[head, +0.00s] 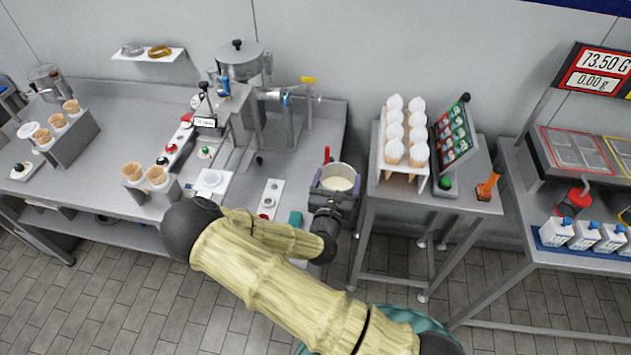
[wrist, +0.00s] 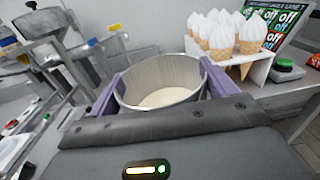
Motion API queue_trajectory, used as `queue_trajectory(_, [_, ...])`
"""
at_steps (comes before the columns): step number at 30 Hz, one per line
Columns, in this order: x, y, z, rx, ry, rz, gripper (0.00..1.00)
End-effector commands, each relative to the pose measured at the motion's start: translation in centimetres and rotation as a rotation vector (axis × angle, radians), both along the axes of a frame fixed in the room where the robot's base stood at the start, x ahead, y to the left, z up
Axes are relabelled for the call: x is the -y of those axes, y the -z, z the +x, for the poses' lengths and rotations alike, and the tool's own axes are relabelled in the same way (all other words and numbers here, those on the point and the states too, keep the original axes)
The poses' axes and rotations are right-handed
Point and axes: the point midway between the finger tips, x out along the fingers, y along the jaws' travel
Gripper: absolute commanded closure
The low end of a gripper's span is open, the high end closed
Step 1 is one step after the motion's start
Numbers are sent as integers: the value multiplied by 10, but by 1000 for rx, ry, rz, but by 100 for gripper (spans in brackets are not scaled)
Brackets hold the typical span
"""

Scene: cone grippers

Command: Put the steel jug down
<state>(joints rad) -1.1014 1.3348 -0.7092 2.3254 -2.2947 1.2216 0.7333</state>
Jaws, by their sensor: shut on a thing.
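The steel jug (head: 337,182) is a round metal vessel with pale cream contents. My gripper (head: 334,190) is shut on it, with a purple finger on either side of the jug. In the wrist view the jug (wrist: 160,82) stands upright between the two purple fingers of my gripper (wrist: 160,95), and the cream lies inside it. The jug is near the right end of the left steel counter (head: 325,130). The gripper hides its lower part, so I cannot tell whether its base touches anything.
A machine (head: 240,90), red and green buttons and cone holders (head: 150,185) stand on the left counter. Milk cartons (head: 583,236) stand far right.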

Motion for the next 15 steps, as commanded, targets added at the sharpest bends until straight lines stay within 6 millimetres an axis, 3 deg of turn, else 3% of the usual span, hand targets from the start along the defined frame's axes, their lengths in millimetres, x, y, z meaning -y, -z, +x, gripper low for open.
queue_trajectory(3, [24, 25, 5, 2, -58, -10, 87])
queue_trajectory(15, [78, 106, -1, 2, -214, -3, 87])
